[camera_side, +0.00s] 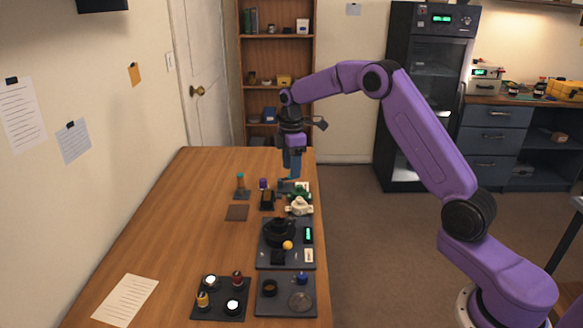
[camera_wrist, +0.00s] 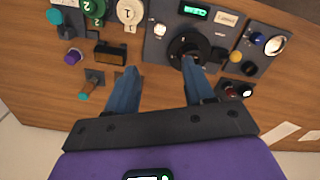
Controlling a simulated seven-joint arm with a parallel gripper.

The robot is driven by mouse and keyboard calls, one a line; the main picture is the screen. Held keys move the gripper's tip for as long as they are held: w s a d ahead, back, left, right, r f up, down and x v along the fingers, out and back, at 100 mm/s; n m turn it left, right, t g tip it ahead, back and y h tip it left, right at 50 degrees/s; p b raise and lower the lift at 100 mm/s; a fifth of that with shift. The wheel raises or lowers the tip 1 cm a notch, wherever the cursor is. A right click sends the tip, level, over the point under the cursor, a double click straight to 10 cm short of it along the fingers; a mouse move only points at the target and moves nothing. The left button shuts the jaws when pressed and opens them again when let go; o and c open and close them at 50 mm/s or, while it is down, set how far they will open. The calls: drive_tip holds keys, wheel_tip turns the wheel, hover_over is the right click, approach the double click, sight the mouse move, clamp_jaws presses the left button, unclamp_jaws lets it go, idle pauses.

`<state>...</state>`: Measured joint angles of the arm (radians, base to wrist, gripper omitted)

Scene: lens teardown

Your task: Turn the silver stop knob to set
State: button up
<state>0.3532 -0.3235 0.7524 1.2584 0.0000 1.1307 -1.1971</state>
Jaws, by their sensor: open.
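A small silver knob (camera_wrist: 159,29), which looks like the stop knob, is at the left end of a dark panel in the wrist view. I cannot pick it out in the side view. A black round ring mount (camera_wrist: 180,46) stands beside it on the panel; the mount also shows in the side view (camera_side: 279,232). My gripper (camera_wrist: 160,71) is open and empty, its blue fingers spread apart over the table. The knob appears beyond the fingertips, apart from them. In the side view my gripper (camera_side: 292,172) hangs fingers down above the far end of the table.
Two dark trays with small parts lie nearer. The table's left side is mostly clear.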

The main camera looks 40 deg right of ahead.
drive_tip(key=n, duration=0.6)
approach(292, 217)
wheel_tip(292, 217, down, 8)
drive_tip(key=shift+f, duration=0.25)
idle(0.4)
clamp_jaws()
